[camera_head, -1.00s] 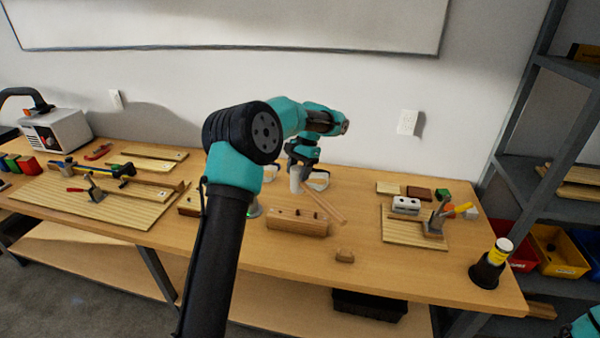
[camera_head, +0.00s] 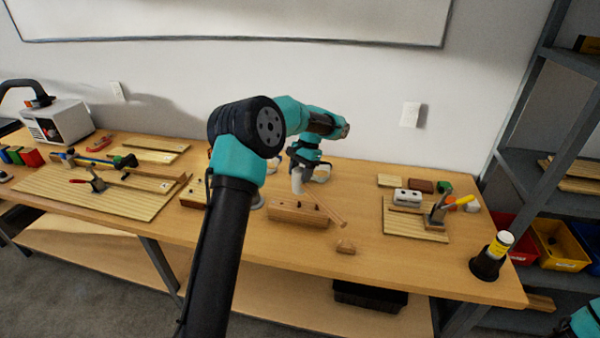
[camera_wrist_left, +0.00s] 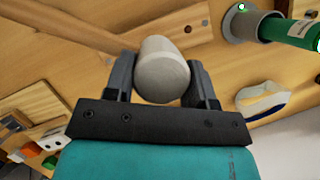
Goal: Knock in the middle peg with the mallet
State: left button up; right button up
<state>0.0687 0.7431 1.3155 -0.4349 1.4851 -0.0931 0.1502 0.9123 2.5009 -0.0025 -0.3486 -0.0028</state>
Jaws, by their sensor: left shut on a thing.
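My left gripper (camera_wrist_left: 160,85) is shut on the pale grey cylindrical head of the mallet (camera_wrist_left: 163,75), which sits between its two black fingers. The mallet's wooden handle (camera_wrist_left: 75,30) runs off to the left in the wrist view; in the head view it slants down to the right (camera_head: 328,209). In the head view the mallet head (camera_head: 297,184) hangs just above or behind the long wooden peg block (camera_head: 290,217). Small dark pegs or holes show along the block's top, but their heights cannot be told. My right gripper is outside the views.
A small wooden piece (camera_head: 345,246) lies in front of the block. A board with a toggle clamp (camera_head: 415,222) and a black holder with a yellow item (camera_head: 487,262) stand at the right. Another clamp board (camera_head: 90,198) lies at the left. The front-middle tabletop is mostly clear.

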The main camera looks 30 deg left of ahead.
aim_at(300, 188)
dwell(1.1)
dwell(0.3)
pick_arm(q)
jog(key=shift+f, duration=0.35)
dwell(0.6)
dwell(0.3)
notch_tip(300, 188, down, 6)
jog(key=shift+f, duration=0.1)
notch_tip(300, 188, up, 5)
jog(key=shift+r, duration=0.2)
dwell(0.5)
